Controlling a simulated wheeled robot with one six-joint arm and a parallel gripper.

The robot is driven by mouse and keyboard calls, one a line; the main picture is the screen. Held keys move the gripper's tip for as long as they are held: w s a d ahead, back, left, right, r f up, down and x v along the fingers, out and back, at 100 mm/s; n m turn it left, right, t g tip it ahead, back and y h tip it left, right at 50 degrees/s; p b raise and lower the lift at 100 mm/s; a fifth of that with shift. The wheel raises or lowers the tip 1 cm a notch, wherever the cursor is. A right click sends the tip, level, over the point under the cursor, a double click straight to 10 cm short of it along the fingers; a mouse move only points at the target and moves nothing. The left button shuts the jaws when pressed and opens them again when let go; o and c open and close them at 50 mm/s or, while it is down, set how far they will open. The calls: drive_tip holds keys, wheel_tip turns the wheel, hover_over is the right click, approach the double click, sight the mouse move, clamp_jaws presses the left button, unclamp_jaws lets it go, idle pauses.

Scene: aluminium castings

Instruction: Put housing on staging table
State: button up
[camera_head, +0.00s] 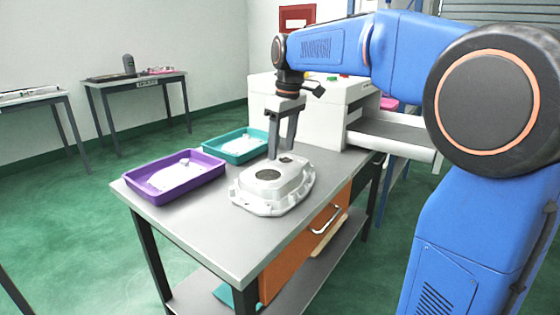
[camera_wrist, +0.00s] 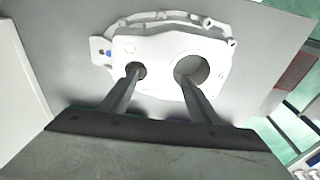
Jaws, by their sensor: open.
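The housing (camera_head: 272,186) is a pale grey-white aluminium casting with a flanged rim and round openings on top. It sits on the near grey table, right of the purple tray. In the wrist view the housing (camera_wrist: 165,48) shows two round holes, one large and one small. My gripper (camera_head: 281,148) points down over the back part of the housing. In the wrist view my gripper (camera_wrist: 158,74) has its two fingers apart, with their tips over the housing near the two holes. I cannot tell whether the tips touch it. Which table is the staging table is not clear.
A purple tray (camera_head: 152,191) and a teal tray (camera_head: 212,150) with pale parts stand on the grey table (camera_head: 216,237). A white machine (camera_head: 262,105) stands behind. Two tables (camera_head: 108,89) (camera_head: 22,99) stand at the far left. Green floor lies between.

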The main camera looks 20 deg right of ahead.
sight(283, 167)
drive_tip(key=r, duration=0.3)
drive_tip(key=shift+s+d+r, duration=0.15)
drive_tip(key=shift+s+r, duration=0.1)
drive_tip(key=shift+s, duration=0.05)
drive_tip(key=s+d+f+m+t, duration=0.1)
drive_tip(key=s+f+m, duration=0.1)
drive_tip(key=s+f, duration=0.5)
drive_tip(key=s+d+f+m+t, duration=0.1)
drive_tip(key=s+f, duration=0.6)
drive_tip(key=s, duration=0.7)
drive_tip(key=s+d+f+m+t, duration=0.1)
drive_tip(key=s+d+f+m, duration=0.1)
drive_tip(key=s+f+m, duration=0.2)
drive_tip(key=s+f, duration=0.3)
drive_tip(key=s, duration=0.3)
drive_tip(key=shift+s+d+t+h, duration=0.3)
drive_tip(key=shift+s+d+h, duration=0.05)
drive_tip(key=shift+s+h, duration=0.05)
